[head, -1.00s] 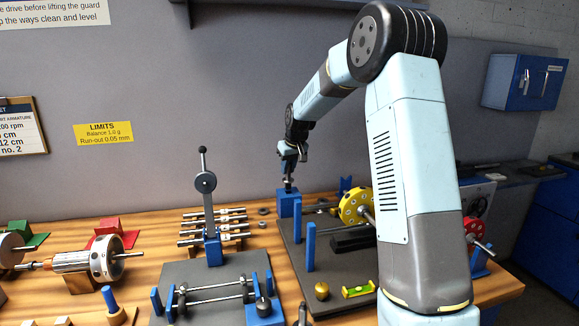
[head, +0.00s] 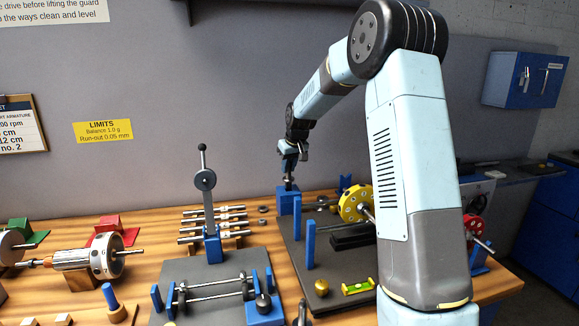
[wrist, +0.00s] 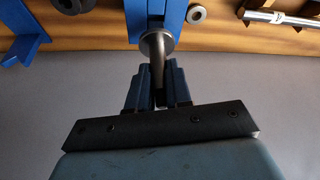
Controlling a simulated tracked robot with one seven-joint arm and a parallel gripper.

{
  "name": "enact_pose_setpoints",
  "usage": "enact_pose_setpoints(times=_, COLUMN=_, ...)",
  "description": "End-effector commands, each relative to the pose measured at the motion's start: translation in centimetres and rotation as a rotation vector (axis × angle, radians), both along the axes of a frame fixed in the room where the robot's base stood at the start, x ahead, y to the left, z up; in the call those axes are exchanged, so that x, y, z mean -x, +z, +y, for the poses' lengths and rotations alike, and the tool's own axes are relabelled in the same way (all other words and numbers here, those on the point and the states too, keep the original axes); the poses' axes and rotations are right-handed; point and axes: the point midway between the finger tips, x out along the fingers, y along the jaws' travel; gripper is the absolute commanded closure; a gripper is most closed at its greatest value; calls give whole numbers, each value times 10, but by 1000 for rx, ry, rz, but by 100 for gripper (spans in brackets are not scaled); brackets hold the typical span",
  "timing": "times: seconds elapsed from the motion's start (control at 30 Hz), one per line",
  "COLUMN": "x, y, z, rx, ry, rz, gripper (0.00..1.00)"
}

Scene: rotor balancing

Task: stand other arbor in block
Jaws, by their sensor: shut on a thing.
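My gripper (head: 290,170) is at the back of the bench, above a blue block (head: 289,203). It is shut on a slim metal arbor, which points down at the block. In the wrist view the arbor (wrist: 158,73) runs from between the fingers (wrist: 158,98) to a round collar (wrist: 157,43) in front of the blue block (wrist: 155,12). The collar hides the arbor's lower end, so I cannot tell how deep it sits in the block. Several other arbors (head: 215,223) lie on a rack to the left.
A yellow rotor disc (head: 355,203) is to the right, with blue posts (head: 310,245) in front. A brass weight (head: 321,287) and a yellow level (head: 358,286) lie on the dark plate.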

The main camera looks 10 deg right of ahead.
Motion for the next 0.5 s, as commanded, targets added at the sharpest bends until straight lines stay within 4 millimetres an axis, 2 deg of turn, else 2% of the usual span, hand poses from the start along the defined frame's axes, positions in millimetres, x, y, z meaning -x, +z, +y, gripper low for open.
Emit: enact_pose_setpoints(times=0.5, x=0, y=-8, z=-1, rx=0, ry=-1, rz=0, gripper=100)
